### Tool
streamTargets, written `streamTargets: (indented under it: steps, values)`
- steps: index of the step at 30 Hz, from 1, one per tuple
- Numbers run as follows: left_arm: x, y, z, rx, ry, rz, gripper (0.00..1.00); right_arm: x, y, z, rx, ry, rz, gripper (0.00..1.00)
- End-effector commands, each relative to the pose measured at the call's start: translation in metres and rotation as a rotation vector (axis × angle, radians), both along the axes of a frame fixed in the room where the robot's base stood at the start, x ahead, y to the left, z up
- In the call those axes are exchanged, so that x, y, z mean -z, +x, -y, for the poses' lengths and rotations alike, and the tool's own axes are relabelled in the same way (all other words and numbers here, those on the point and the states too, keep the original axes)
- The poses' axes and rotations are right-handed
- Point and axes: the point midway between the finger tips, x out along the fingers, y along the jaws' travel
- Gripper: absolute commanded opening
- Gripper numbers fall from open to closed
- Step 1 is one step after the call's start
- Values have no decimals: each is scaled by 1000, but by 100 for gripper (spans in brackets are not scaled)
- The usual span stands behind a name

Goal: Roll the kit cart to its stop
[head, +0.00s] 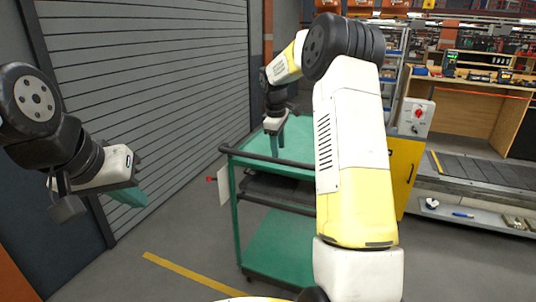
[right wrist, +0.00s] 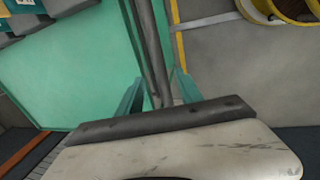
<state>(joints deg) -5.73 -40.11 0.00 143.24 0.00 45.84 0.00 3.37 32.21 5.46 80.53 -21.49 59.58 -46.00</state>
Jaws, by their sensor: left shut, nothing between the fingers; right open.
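The green kit cart (head: 282,240) stands on the floor in the middle of the head view, partly hidden by my right arm. Its dark handle bar (head: 262,160) runs along the near top edge. My right gripper (head: 276,146) points down at this bar. In the right wrist view the bar (right wrist: 150,45) passes between the two teal fingers of my right gripper (right wrist: 158,92), which are apart. My left gripper (head: 130,197) is shut and empty, well left of the cart. I cannot make out the stop.
A grey roller shutter (head: 150,80) stands behind and left. A yellow line (head: 190,270) marks the floor near the cart. A slat conveyor (head: 480,168) and a yellow cabinet (head: 404,170) stand on the right. Open floor lies between my left gripper and the cart.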

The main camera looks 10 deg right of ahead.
Motion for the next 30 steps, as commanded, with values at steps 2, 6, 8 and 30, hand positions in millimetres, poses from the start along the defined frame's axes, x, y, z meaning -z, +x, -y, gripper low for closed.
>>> streamTargets:
  steps: [2,6,8,30]
  values:
    - [0,0,0,0,0,0,0,-14,-2,-2,0,1,3,43]
    - [0,0,0,0,0,0,0,-27,-4,-4,0,1,1,43]
    - [0,0,0,0,0,0,0,-30,-5,-4,0,1,0,43]
    - [0,0,0,0,0,0,0,-116,-118,-27,250,141,142,43]
